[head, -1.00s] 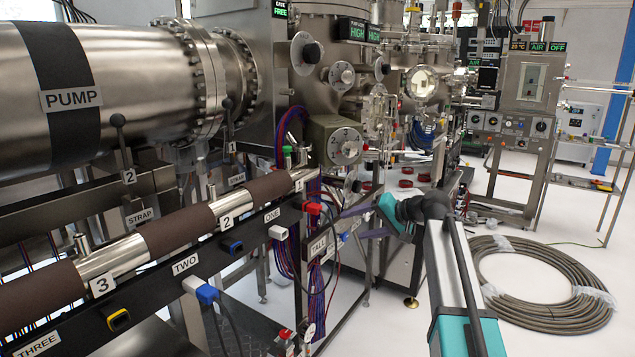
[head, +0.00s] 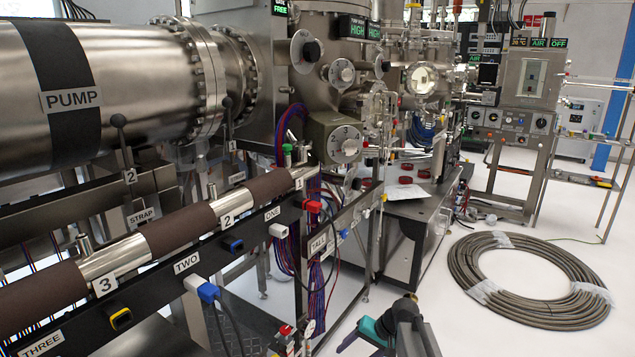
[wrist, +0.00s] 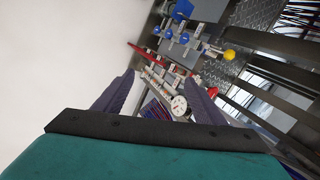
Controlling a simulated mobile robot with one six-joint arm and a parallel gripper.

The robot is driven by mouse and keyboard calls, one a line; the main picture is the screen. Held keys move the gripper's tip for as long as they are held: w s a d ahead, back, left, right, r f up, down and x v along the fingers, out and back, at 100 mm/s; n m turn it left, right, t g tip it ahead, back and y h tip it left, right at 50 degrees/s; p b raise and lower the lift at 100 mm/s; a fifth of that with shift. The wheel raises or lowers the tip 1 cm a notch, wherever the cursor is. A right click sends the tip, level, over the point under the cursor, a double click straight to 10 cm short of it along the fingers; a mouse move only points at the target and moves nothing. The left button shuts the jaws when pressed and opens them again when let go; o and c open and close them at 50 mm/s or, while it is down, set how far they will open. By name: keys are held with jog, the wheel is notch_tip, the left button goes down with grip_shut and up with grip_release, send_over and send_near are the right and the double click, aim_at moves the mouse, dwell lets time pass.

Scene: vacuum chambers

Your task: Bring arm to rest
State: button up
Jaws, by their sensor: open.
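My gripper (head: 352,338) is low at the bottom edge of the head view, with its teal body and a purple finger showing beside my dark arm link. In the wrist view my gripper (wrist: 166,88) shows two purple fingers spread apart with nothing held between them. It is open and empty. Part of my arm is cut off by the bottom edge of the head view.
The rail with labelled connectors (head: 185,262) and the brown-wrapped pipe (head: 180,232) run along the left. A steel frame marked TALL (head: 325,240) stands left of my gripper. A coiled hose (head: 470,275) lies on the floor at right. White floor (head: 440,315) is clear between.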

jog(key=s+d+f+n+g+h, duration=0.1)
jog(key=s+f+g+h, duration=0.1)
jog(key=s+f, duration=0.6)
jog(key=s+d+f+n+g+h+p, duration=0.1)
jog(key=s+f, duration=0.7)
jog(key=s, duration=1.1)
jog(key=s+d+f+n+g+h, duration=0.1)
jog(key=s+d+f+g+h, duration=0.1)
jog(key=s+f, duration=0.6)
jog(key=s+d+g, duration=0.1)
jog(key=s+g, duration=0.1)
jog(key=s, duration=0.4)
jog(key=shift+s+d+h+p, duration=0.15)
jog(key=shift+h+p, duration=0.15)
